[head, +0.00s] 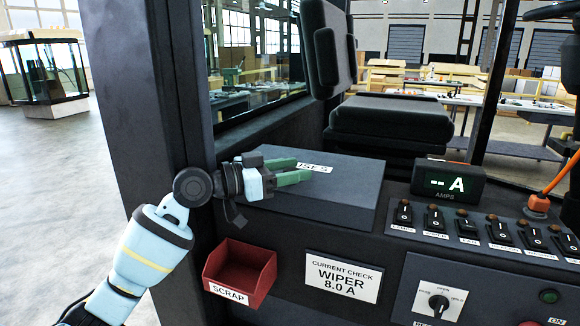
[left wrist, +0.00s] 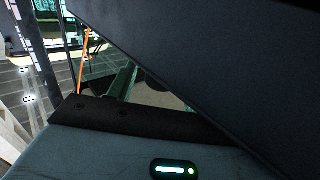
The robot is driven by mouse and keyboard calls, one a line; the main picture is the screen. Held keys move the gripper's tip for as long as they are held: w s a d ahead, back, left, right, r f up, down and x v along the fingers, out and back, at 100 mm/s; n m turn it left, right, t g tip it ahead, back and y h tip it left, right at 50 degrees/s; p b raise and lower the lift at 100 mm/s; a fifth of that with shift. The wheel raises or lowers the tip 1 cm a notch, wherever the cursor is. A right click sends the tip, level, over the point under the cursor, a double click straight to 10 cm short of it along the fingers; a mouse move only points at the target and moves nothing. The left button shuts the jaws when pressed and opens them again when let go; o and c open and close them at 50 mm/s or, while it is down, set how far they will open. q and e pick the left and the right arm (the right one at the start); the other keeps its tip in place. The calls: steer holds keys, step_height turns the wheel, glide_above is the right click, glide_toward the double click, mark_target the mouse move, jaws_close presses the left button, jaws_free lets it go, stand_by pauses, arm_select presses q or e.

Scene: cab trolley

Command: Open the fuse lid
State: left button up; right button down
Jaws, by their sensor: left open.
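The fuse box (head: 345,190) is a dark grey box on the console, and its lid (head: 355,172) looks shut in the head view. A white label (head: 314,167) on the lid is partly covered by my gripper. My left gripper (head: 303,171), with green fingers, is open and empty over the left part of the lid. I cannot tell whether it touches the lid. In the left wrist view a green finger (left wrist: 122,82) shows beside a large dark panel (left wrist: 200,70), which looks like part of the box or lid. My right gripper is not in view.
A red scrap bin (head: 240,272) hangs below the box, beside a current check card (head: 336,277). An amps display (head: 447,183) and a row of switches (head: 468,228) lie to the right. A dark cab pillar (head: 150,100) stands at left, and a seat (head: 390,122) behind.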

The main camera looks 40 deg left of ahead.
arm_select(q)
steer(key=shift+w, duration=0.1)
steer(key=shift+c, duration=0.2)
jaws_close()
steer(key=shift+r, duration=0.15)
